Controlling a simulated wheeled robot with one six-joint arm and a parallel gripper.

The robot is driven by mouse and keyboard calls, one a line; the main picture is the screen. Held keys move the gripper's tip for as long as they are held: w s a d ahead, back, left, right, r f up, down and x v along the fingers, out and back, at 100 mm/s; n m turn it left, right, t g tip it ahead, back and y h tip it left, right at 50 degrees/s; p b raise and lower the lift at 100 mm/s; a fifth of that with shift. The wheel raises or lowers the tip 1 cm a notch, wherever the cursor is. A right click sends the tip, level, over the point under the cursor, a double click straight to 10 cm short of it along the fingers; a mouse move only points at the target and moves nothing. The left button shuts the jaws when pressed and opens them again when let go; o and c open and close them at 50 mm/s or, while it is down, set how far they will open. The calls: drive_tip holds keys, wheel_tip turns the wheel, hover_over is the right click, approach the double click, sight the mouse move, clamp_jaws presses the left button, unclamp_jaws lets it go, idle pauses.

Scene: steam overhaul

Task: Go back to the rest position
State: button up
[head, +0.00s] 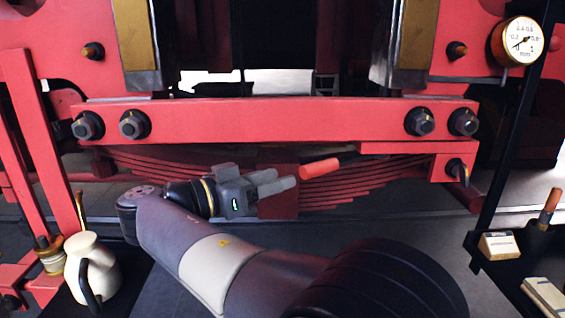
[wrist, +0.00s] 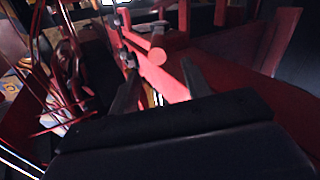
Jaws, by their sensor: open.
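My gripper (head: 277,184) is in front of the leaf spring stack (head: 365,178), below the red crossbeam (head: 270,120) in the head view. Its fingers point right and are apart, with nothing seen between them. A red cylindrical handle or rod (head: 320,169) is just right of the fingertips, apart from them in the picture. In the wrist view, the two dark fingers of my gripper (wrist: 160,85) stand apart, with red bars (wrist: 170,75) beyond them.
A cream jug (head: 92,268) stands on a dark tray at the lower left. A pressure gauge (head: 519,42) is at upper right. A small block (head: 497,245) and a brush-like tool (head: 549,207) are at right. Large bolts (head: 420,122) stick out of the crossbeam.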

sight(334, 166)
drive_tip(key=x, duration=1)
drive_tip(key=shift+d, duration=0.2)
drive_tip(key=shift+s+d+n+t+y, duration=0.15)
drive_tip(key=shift+s+n+t+y, duration=0.15)
drive_tip(key=shift+s, duration=0.1)
drive_tip(key=shift+f, duration=0.15)
